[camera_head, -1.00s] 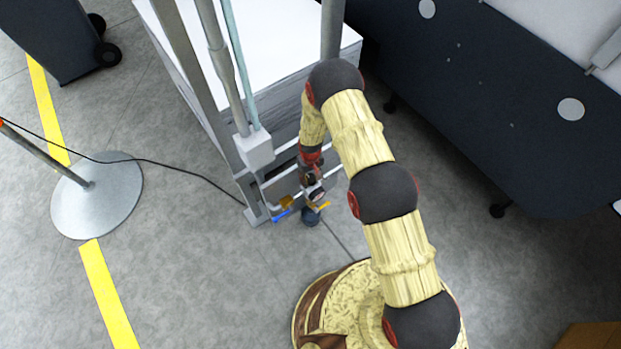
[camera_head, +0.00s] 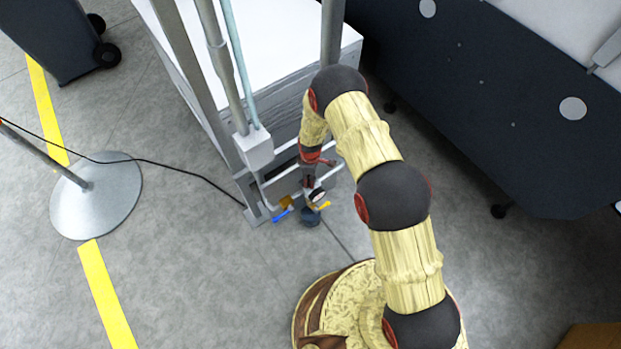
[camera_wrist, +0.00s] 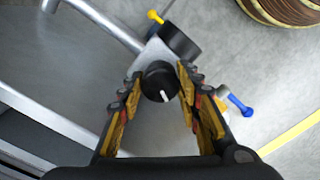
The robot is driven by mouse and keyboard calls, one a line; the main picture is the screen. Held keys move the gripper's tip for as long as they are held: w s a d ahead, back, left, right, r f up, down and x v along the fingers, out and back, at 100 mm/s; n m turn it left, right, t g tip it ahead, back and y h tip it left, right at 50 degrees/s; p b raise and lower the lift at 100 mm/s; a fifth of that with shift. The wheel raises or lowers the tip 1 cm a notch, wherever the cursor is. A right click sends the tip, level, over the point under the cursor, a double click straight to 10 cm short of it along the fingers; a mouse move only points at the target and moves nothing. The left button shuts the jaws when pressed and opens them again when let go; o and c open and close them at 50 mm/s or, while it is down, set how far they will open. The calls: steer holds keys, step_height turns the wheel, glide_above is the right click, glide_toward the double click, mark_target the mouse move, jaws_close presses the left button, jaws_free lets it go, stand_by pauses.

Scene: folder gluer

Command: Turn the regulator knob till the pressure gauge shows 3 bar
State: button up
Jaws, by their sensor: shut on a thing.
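The regulator knob (camera_wrist: 158,80) is black and round with a white mark, which points toward the bottom of the wrist view. My gripper (camera_wrist: 168,84) has its two fingers on opposite sides of it and is shut on it. In the head view my gripper (camera_head: 313,192) reaches down to the fittings low on the frame and hides the knob. A dark round body (camera_wrist: 181,42) beside the knob is probably the pressure gauge; it also shows in the head view (camera_head: 310,217). Its dial face is turned away, so no reading can be seen.
A blue lever (camera_wrist: 238,104) and a yellow lever (camera_wrist: 155,17) lie on either side of the fittings. Grey pipes (camera_wrist: 108,22) and frame posts stand close by. A post base (camera_head: 98,197) with a black cable is at left. Open floor lies in front.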

steer(key=shift+n, duration=0.8)
steer(key=o, duration=0.9)
steer(key=shift+c, duration=0.2)
step_height(320, 180, up, 12)
steer(key=shift+o, duration=0.4)
